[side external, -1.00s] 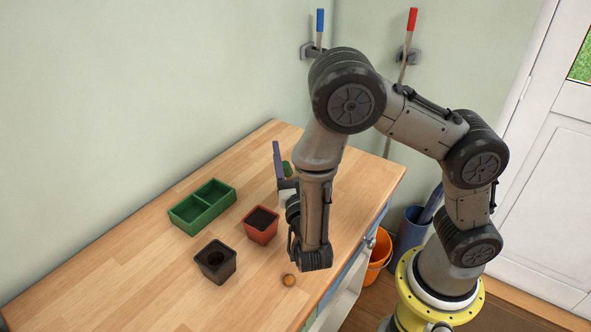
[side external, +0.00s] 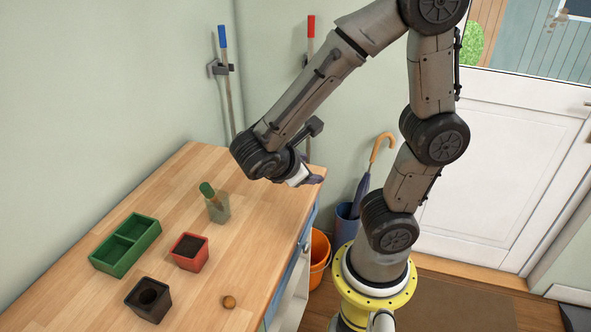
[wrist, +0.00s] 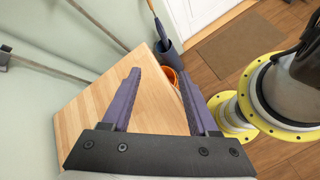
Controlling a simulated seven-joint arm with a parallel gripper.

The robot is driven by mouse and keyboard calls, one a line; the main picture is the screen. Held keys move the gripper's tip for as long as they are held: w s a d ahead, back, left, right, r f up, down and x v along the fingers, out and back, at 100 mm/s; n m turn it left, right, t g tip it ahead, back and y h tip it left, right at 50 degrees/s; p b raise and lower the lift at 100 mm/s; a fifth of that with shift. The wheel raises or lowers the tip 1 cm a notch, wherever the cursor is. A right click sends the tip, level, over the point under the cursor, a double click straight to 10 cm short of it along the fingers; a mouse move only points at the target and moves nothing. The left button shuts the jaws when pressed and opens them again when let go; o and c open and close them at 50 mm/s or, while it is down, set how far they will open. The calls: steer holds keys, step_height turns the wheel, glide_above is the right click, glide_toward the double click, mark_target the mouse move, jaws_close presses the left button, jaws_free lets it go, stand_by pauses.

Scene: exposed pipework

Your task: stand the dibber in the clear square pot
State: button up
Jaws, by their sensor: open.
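The clear square pot (side external: 219,211) stands upright on the wooden bench in the side external view. A green-topped tool (side external: 207,190), which looks like the dibber, stands inside it, tilted to the left, with its upper end above the rim. Its lower part is blurred by the pot wall. My gripper (side external: 314,180) is off to the right of the pot, near the bench's right edge, and apart from it. In the wrist view, my gripper (wrist: 160,80) shows two purple fingers spread wide with nothing between them. Neither pot nor dibber shows there.
A green two-part tray (side external: 125,242), a red pot (side external: 189,252) and a black pot (side external: 148,299) stand on the bench (side external: 190,165). A small round brown object (side external: 229,302) lies near the front. An orange bucket (side external: 319,252) and a blue bin (side external: 346,222) stand beyond the bench's right edge.

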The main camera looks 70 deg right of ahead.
steer(key=s+a+r+m+t+y, duration=0.1)
steer(key=a+r+m+t+y, duration=0.4)
steer(key=a+m+t+y, duration=0.2)
steer(key=a+m+y, duration=0.1)
steer(key=m+y, duration=0.1)
steer(key=y, duration=0.1)
steer(key=shift+a+r, duration=0.15)
steer(key=shift+r, duration=0.1)
